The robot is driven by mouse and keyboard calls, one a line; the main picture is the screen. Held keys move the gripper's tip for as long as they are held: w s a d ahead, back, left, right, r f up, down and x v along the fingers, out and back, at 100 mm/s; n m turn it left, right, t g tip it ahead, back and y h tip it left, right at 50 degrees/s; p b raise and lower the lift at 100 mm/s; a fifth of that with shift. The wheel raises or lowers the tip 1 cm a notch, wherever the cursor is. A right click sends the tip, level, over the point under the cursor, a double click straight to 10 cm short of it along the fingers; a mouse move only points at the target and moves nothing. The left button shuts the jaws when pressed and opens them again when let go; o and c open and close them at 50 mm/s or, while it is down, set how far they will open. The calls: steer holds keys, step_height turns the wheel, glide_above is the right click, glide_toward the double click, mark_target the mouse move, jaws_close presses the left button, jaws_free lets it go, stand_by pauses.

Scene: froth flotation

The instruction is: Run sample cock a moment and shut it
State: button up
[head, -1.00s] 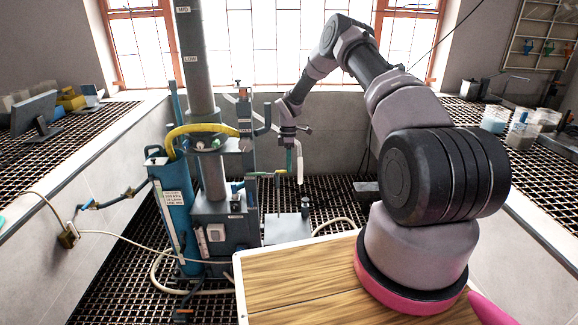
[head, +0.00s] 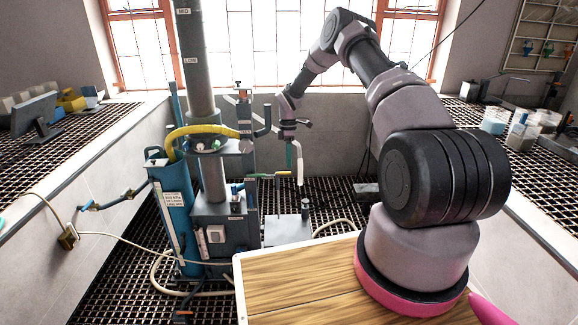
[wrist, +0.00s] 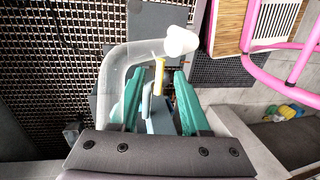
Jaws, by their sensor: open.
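The sample cock (head: 268,175) sticks out to the right of the column in the head view, with a yellow part and a pale down-turned spout (head: 300,170). In the wrist view the bent pale pipe (wrist: 120,68) arches across, its round end toward me. The cock's yellow handle (wrist: 159,74) shows between my fingers. My gripper (head: 289,154) points down just above the cock. Its green fingers (wrist: 153,92) are apart, one on each side of the yellow part and a grey-blue piece. I cannot tell whether either finger touches them.
The grey column (head: 197,75) with a yellow hose (head: 190,130) and blue cylinder (head: 173,205) stands left of my gripper. A pale box (head: 287,230) sits low below the cock. Dark grating covers the floor. A pink rail (wrist: 290,72) shows at upper right in the wrist view.

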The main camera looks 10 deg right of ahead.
step_height(320, 180, up, 8)
steer(key=w, duration=0.1)
steer(key=shift+w+d, duration=0.15)
steer(key=shift+w, duration=0.1)
steer(key=shift+s+f, duration=0.1)
steer(key=shift+f, duration=0.2)
stand_by(1.0)
steer(key=f, duration=0.3)
steer(key=s+f, duration=0.1)
steer(key=f, duration=0.3)
steer(key=s+f, duration=0.1)
steer(key=f, duration=0.2)
steer(key=shift+f, duration=0.2)
jaws_close()
